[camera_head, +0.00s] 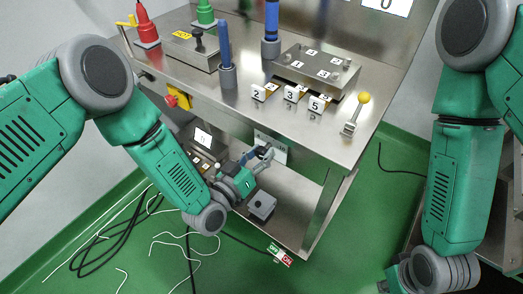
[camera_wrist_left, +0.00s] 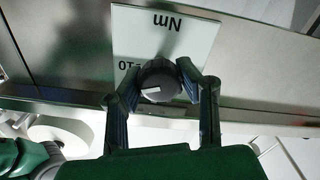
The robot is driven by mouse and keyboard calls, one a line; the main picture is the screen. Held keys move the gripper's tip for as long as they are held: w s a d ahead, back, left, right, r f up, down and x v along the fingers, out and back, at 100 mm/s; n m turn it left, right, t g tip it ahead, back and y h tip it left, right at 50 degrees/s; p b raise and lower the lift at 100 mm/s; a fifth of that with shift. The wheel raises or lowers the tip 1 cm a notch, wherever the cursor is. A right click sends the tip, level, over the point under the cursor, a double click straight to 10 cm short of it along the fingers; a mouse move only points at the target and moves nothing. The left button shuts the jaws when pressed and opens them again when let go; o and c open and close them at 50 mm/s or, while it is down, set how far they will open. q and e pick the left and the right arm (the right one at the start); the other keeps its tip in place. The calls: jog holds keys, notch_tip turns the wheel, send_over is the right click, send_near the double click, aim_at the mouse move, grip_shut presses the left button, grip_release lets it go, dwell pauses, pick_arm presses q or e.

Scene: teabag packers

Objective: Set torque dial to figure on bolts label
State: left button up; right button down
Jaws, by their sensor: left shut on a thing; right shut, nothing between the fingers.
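The torque dial (camera_wrist_left: 158,81) is a dark round knob with a white mark. It sits on a white scale plate (camera_wrist_left: 190,35) with "Nm" and "10" upside down in the left wrist view. The plate also shows under the table front in the head view (camera_head: 271,147). My left gripper (camera_head: 262,153) is shut on the dial, one finger on each side; its fingers also show in the left wrist view (camera_wrist_left: 160,88). The white mark points to the lower left there. My right gripper is out of view.
The steel bench (camera_head: 250,92) carries a bolted plate (camera_head: 317,68), number tags, and red, green and blue tools. A yellow-knobbed lever (camera_head: 357,112) stands at its right. A grey box (camera_head: 261,206) is on the lower shelf. Cables lie on the green floor.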

pick_arm(q)
jog(key=shift+s+f+m, duration=0.25)
jog(key=shift+f+m, duration=0.1)
jog(key=shift+m, duration=0.15)
dwell(0.3)
jog(key=o, duration=1.2)
jog(key=shift+w+r, duration=0.1)
jog(key=shift+w, duration=0.05)
jog(key=shift+r, duration=0.1)
jog(key=v, duration=1.2)
